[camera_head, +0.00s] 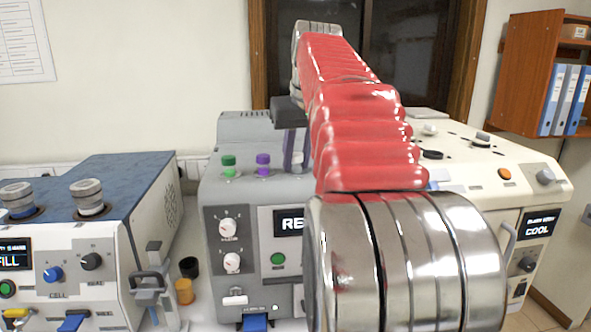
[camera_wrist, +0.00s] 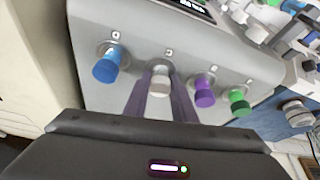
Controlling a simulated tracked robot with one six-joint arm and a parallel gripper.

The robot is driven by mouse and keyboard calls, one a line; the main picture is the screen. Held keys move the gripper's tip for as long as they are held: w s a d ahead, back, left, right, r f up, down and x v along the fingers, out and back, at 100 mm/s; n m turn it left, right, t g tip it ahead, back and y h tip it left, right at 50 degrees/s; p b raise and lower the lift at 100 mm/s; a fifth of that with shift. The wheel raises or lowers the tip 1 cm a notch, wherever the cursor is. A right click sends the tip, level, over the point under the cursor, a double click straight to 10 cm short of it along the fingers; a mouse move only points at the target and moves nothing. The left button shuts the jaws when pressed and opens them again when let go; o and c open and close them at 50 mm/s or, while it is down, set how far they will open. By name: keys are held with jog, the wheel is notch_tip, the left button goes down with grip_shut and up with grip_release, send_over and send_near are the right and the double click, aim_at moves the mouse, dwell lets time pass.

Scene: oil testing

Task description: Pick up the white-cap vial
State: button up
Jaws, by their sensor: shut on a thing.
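The white-cap vial (camera_wrist: 159,84) is in the wrist view, in the row of capped vials on the grey machine (camera_wrist: 135,28). My gripper (camera_wrist: 163,76) has one finger on each side of it and is shut on it. The vial's lower part is hidden, and I cannot tell whether it is lifted from its socket. In the head view my gripper (camera_head: 296,158) points down at the grey machine's top (camera_head: 240,128), with the white cap not clearly visible between the fingers.
A blue-cap vial (camera_wrist: 106,67) is on one side of my gripper, and purple-cap (camera_wrist: 205,93) and green-cap (camera_wrist: 237,103) vials are on the other. In the head view, a blue-topped machine (camera_head: 125,190) stands left and a cream machine (camera_head: 480,170) right.

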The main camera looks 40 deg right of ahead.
aim_at(297, 154)
jog(key=c, duration=0.3)
jog(key=shift+c, duration=0.2)
jog(key=shift+r, duration=0.2)
jog(key=shift+c, duration=0.2)
notch_tip(297, 154, up, 9)
jog(key=shift+f, duration=0.1)
jog(key=shift+r, duration=0.4)
jog(key=shift+s+a, duration=0.1)
dwell(0.6)
